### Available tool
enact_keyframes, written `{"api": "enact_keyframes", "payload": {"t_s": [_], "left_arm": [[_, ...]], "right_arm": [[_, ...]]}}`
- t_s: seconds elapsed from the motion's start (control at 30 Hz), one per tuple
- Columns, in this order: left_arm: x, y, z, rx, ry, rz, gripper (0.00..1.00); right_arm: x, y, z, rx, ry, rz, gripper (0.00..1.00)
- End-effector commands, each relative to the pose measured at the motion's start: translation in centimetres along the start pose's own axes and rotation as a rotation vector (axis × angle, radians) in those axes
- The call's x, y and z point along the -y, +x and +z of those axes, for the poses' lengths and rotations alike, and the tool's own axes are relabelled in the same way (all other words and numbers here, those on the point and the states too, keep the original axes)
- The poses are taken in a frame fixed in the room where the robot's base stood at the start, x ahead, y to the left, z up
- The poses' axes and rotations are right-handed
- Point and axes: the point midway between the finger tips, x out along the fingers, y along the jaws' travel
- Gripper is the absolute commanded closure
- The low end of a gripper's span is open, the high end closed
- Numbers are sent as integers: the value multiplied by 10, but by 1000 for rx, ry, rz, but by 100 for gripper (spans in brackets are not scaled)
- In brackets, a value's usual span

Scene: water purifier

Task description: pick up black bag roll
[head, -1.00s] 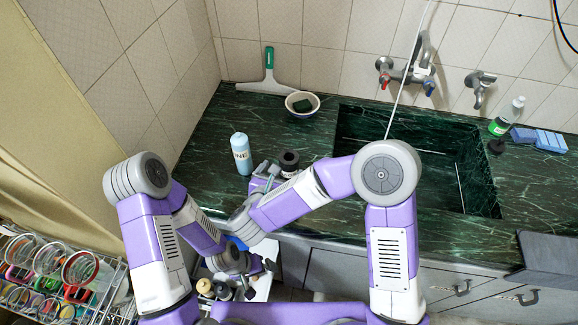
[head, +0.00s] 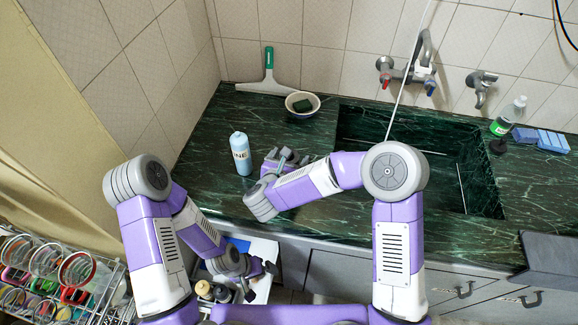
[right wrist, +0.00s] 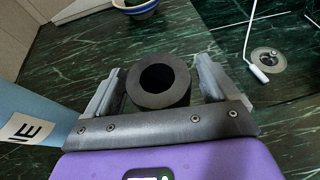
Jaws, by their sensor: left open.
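The black bag roll (right wrist: 159,85) stands upright on the dark green counter, with its round hole facing up in the right wrist view. My right gripper (right wrist: 158,88) is open, with one finger on each side of the roll and a small gap visible on the right. In the head view my right gripper (head: 287,157) is at the roll's place and largely hides it. My left gripper (head: 260,282) is open and empty, low in front of the counter, over a white surface with several small items.
A blue-white bottle (head: 241,154) stands close left of my right gripper; it also shows at the left of the wrist view (right wrist: 30,120). A bowl (head: 302,104) and a squeegee (head: 268,75) are behind. The sink (head: 400,150) lies to the right. A wire rack (head: 60,280) is lower left.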

Motion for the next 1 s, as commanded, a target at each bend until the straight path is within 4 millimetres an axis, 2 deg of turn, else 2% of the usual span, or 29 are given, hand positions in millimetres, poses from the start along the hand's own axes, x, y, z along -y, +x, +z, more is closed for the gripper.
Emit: {"api": "enact_keyframes", "payload": {"t_s": [0.03, 0.33, 0.53, 0.63, 1.0], "left_arm": [[0, 0, 0, 0, 0, 0, 0], [0, 0, 0, 0, 0, 0, 0], [0, 0, 0, 0, 0, 0, 0], [-1, -2, 0, 0, 0, 0, 0], [-7, -18, 1, 0, 0, 0, 0]], "right_arm": [[0, 0, 0, 0, 0, 0, 21], [0, 0, 0, 0, 0, 0, 67], [0, -1, 1, 1, 1, 0, 67], [0, -3, 8, 3, 2, 0, 67], [0, -30, 73, 4, 3, 0, 67]]}}
